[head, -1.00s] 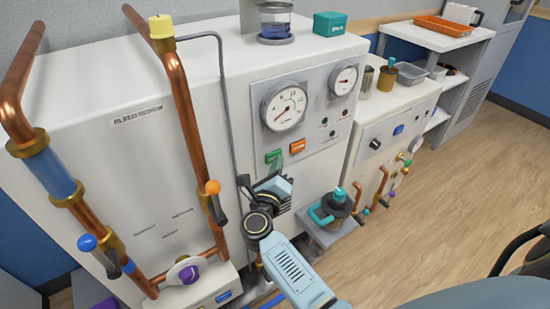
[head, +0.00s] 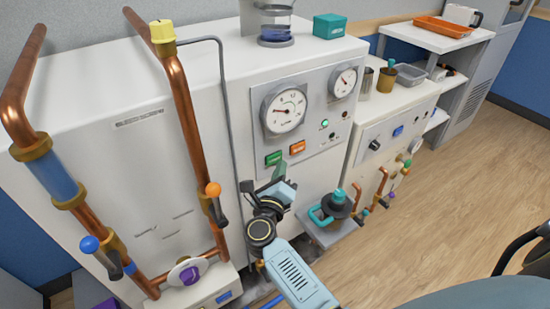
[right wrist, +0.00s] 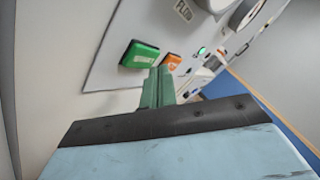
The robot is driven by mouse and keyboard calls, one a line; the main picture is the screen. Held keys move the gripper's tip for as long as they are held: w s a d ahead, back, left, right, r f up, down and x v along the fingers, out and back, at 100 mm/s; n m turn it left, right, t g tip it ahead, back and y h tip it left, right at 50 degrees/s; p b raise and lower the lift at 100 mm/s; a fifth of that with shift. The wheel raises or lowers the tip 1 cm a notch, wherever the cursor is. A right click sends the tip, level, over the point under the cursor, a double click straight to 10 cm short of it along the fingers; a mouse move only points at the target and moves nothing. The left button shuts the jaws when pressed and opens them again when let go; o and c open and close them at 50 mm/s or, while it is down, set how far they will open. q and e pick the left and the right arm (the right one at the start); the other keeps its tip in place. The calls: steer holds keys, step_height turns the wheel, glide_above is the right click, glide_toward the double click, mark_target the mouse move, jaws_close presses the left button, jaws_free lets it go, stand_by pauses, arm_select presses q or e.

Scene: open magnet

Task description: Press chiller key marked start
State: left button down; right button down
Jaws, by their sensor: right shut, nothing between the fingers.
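The green key (head: 273,158), taken as the start key, is on the grey panel of the white chiller cabinet, left of an orange key (head: 297,147). In the right wrist view the green key (right wrist: 140,54) has pale lettering, too blurred to read surely. My right gripper (head: 280,170) is shut and empty just below the keys. In the right wrist view its closed green fingertips (right wrist: 158,88) are in front of the panel, apart from the green key as far as I can see. A small green lamp (head: 325,123) glows on the panel. My left gripper is not in view.
A large gauge (head: 284,108) and a smaller gauge (head: 343,82) are above the keys. Copper pipes (head: 180,100) with valves stand on the left. A pump-like unit with a teal handle (head: 318,216) is to the right of my gripper. Open floor lies further right.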

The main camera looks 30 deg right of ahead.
steer(key=shift+s, duration=0.1)
steer(key=s+p, duration=0.1)
steer(key=s, duration=0.1)
steer(key=s+p, duration=0.1)
steer(key=s, duration=0.1)
steer(key=shift+s+d, duration=0.2)
steer(key=shift+s, duration=0.2)
stand_by(0.9)
